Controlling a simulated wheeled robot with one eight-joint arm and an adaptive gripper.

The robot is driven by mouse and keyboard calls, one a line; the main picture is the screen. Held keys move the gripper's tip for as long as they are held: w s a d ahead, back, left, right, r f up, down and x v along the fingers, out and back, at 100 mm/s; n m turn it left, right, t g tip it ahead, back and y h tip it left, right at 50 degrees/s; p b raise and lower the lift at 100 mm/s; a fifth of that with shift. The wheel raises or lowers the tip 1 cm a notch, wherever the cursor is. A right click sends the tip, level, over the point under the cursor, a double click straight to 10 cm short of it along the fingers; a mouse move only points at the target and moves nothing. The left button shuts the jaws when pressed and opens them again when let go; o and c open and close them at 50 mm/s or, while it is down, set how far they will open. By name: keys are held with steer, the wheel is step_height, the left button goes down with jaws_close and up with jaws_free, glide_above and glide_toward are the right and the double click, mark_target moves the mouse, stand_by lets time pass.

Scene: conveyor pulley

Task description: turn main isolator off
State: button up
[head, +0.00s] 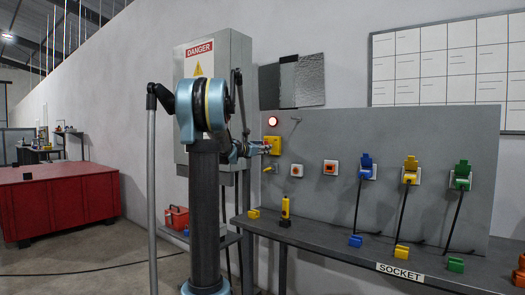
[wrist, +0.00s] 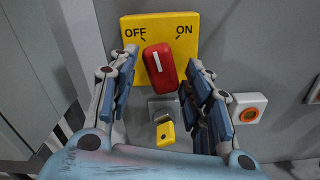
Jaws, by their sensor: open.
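The main isolator's yellow plate (wrist: 128,28), marked OFF at left and ON at right, is on the grey panel in the wrist view. Its red handle (wrist: 167,66) leans with its top to the left; its white line slants up-left, towards the OFF side. My gripper (wrist: 161,68) is open, one finger on each side of the handle, with visible gaps and no clear contact. In the head view the yellow isolator (head: 272,144) is at the panel's left edge, with my gripper (head: 259,148) in front of it; the handle is hidden there.
A yellow item on a grey bracket (wrist: 165,132) sits below the handle, between my fingers. A white box with an orange switch (wrist: 247,108) is to the right. In the head view a bench (head: 330,248) with coloured plugs and a tall grey cabinet (head: 235,55) flank the arm.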

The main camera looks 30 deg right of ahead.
steer(key=shift+x, duration=0.95)
steer(key=shift+c, duration=0.2)
steer(key=c, duration=1)
steer(key=n, duration=1.2)
steer(key=shift+r, duration=0.1)
steer(key=o, duration=2.4)
steer(key=shift+s, duration=0.1)
steer(key=shift+c, duration=0.2)
